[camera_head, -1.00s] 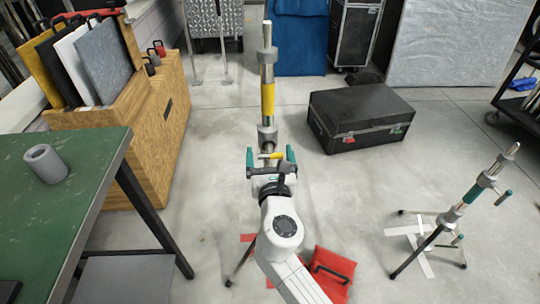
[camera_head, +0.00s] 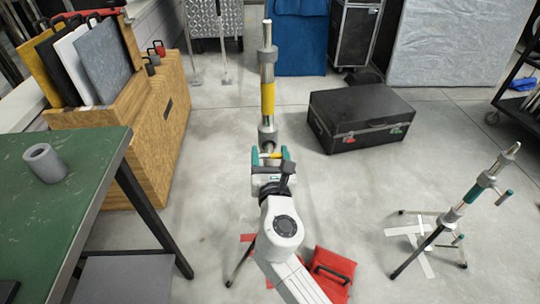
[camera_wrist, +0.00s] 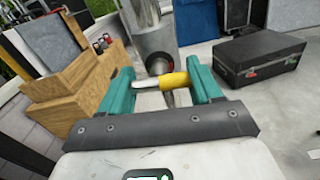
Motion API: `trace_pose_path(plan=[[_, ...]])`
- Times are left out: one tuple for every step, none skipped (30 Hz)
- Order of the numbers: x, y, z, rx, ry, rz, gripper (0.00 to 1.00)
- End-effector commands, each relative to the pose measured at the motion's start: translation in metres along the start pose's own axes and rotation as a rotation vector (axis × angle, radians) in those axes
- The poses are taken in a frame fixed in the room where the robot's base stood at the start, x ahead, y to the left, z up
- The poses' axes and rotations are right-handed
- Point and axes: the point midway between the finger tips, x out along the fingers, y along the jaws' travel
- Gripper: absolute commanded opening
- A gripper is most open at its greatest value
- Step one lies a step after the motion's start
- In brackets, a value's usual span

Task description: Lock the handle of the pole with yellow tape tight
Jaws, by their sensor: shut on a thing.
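The pole with yellow tape (camera_head: 268,97) stands upright in the middle of the head view, with grey collars above and below the tape. Its lower collar (camera_wrist: 158,52) shows large in the wrist view. The handle (camera_wrist: 172,80), with a yellow part and a pale end, lies across between the teal fingers in the wrist view. My gripper (camera_wrist: 162,84) is shut on this handle, just in front of the lower collar. In the head view my gripper (camera_head: 269,156) covers most of the handle and the pole's lower part.
A black case (camera_head: 360,115) lies behind on the floor. A red bag (camera_head: 325,272) lies by the pole's base. A green table (camera_head: 75,185) and wooden box (camera_head: 165,130) are at the left.

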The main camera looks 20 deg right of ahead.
Motion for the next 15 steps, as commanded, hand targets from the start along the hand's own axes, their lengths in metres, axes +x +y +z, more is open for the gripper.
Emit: trace_pose_path(plan=[[-0.0001,0.0004,-0.0005,0.028,-0.001,0.001,0.33],[-0.0001,0.0004,-0.0006,0.048,-0.001,0.001,0.33],[-0.0001,0.0005,-0.0006,0.075,-0.001,0.001,0.33],[-0.0002,0.0006,-0.0007,0.099,-0.001,0.001,0.33],[-0.0002,0.0008,-0.0008,0.122,-0.001,0.002,0.33],[-0.0002,0.0007,-0.0009,0.156,-0.001,0.002,0.33],[-0.0001,0.0006,-0.001,0.183,-0.002,0.001,0.33],[-0.0001,0.0006,-0.0011,0.211,-0.001,0.001,0.33],[-0.0002,0.0009,-0.0014,0.249,-0.001,0.002,0.33],[-0.0002,0.001,-0.0014,0.277,-0.001,0.002,0.33],[-0.0001,0.0008,-0.0014,0.306,-0.001,0.002,0.33],[-0.0001,0.0006,-0.0013,0.344,-0.002,0.002,0.33],[-0.0002,0.0007,-0.0012,0.373,-0.002,0.002,0.33],[-0.0002,0.001,-0.0011,0.401,-0.002,0.003,0.33],[-0.0002,0.001,-0.0012,0.44,-0.002,0.003,0.33]])
